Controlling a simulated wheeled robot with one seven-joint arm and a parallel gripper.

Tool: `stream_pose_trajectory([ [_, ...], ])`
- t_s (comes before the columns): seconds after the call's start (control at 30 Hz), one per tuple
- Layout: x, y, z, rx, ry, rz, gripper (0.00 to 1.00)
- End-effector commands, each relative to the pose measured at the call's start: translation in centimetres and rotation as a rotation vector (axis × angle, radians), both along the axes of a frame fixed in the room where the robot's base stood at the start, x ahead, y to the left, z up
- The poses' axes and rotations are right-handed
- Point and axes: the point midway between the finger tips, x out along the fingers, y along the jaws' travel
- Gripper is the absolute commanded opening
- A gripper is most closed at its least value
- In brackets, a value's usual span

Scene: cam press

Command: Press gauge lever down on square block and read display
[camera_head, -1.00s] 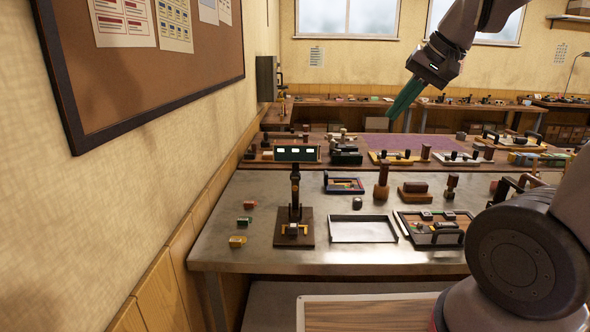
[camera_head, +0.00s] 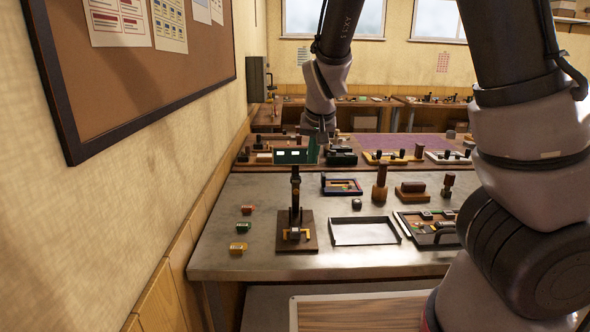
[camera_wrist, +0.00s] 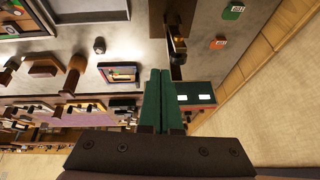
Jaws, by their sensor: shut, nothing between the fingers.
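The gauge press stands on a dark brown base (camera_head: 310,244) on the metal table, its black upright lever (camera_head: 295,190) above it. A small light block (camera_head: 294,232) sits on the base between yellow guides. Its exact shape is too small to tell. The green display (camera_head: 282,157) with lit white windows is behind and above the lever; its readings are illegible. My gripper (camera_wrist: 160,72) has green fingers, shut and empty. In the wrist view it is beside the display (camera_wrist: 195,92) and the lever (camera_wrist: 178,46). I see no clear contact with the lever.
Small red, green and orange blocks (camera_head: 238,247) lie left of the press. An empty tray (camera_head: 363,232) and a parts tray (camera_head: 432,240) lie to its right. Stamps (camera_head: 380,185) stand farther back. The wall is close on the left.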

Motion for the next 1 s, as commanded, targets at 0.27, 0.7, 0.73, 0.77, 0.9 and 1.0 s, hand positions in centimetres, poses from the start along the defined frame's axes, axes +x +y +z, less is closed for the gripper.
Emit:
stream_pose_trajectory([
  [0.27,0.8,3.0,1.0,-0.087,-0.122,0.055,0.00],
  [0.7,0.9,3.3,1.2,-0.095,-0.139,0.060,0.00],
  [0.73,1.0,3.3,1.1,-0.095,-0.138,0.060,0.00],
  [0.77,1.0,3.3,1.1,-0.094,-0.138,0.059,0.00],
  [0.9,1.4,3.2,0.5,-0.095,-0.137,0.058,0.00],
  [1.0,2.0,3.2,-0.3,-0.096,-0.137,0.057,0.00],
])
